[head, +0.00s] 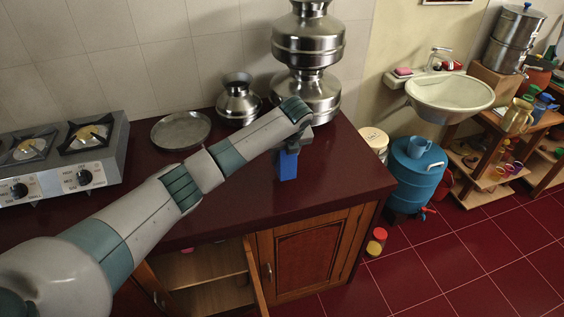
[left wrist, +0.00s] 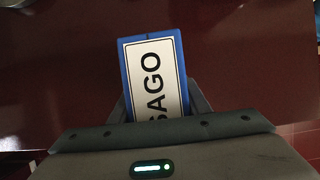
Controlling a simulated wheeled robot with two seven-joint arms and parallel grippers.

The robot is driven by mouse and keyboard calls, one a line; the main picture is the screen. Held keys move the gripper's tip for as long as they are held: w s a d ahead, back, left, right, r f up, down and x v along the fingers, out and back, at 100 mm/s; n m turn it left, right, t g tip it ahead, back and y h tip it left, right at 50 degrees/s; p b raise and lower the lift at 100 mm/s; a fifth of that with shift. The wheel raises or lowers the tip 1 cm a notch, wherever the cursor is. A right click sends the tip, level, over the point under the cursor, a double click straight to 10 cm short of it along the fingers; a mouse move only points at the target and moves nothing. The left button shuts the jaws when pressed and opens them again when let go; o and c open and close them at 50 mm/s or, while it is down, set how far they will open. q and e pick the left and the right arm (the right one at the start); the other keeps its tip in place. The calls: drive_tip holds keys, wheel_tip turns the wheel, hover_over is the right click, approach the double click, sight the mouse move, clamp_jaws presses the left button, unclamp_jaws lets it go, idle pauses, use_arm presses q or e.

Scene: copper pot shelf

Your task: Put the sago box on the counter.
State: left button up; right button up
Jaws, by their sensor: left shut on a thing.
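The sago box (head: 287,166) is blue and upright over the dark red counter (head: 330,185), near its front right part. In the left wrist view the box (left wrist: 154,70) shows a white label reading SAGO. My left gripper (head: 296,140) is shut on the box, with one finger on each side of it in the left wrist view (left wrist: 158,102). The arm hides part of the gripper and the top of the box. I cannot tell whether the box's bottom touches the counter. My right gripper is not in view.
Steel pots (head: 308,45) are stacked behind the gripper, with a smaller pot (head: 239,103) and a round plate (head: 181,131) to the left. A gas stove (head: 65,160) is at far left. A cupboard door (head: 254,275) stands open below. The counter's right front is clear.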

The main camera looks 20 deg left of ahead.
sight(284, 155)
use_arm(q)
drive_tip(key=shift+a+f, duration=0.15)
drive_tip(key=shift+a, duration=0.15)
drive_tip(key=shift+f, duration=0.1)
wheel_tip(284, 155, down, 2)
drive_tip(key=shift+f+p, duration=0.25)
drive_tip(key=shift+p, duration=0.55)
drive_tip(key=shift+f, duration=0.65)
drive_tip(key=o, duration=1.5)
drive_tip(key=shift+f, duration=0.1)
drive_tip(key=b+v, duration=0.2)
drive_tip(key=v, duration=1)
drive_tip(key=shift+b, duration=0.3)
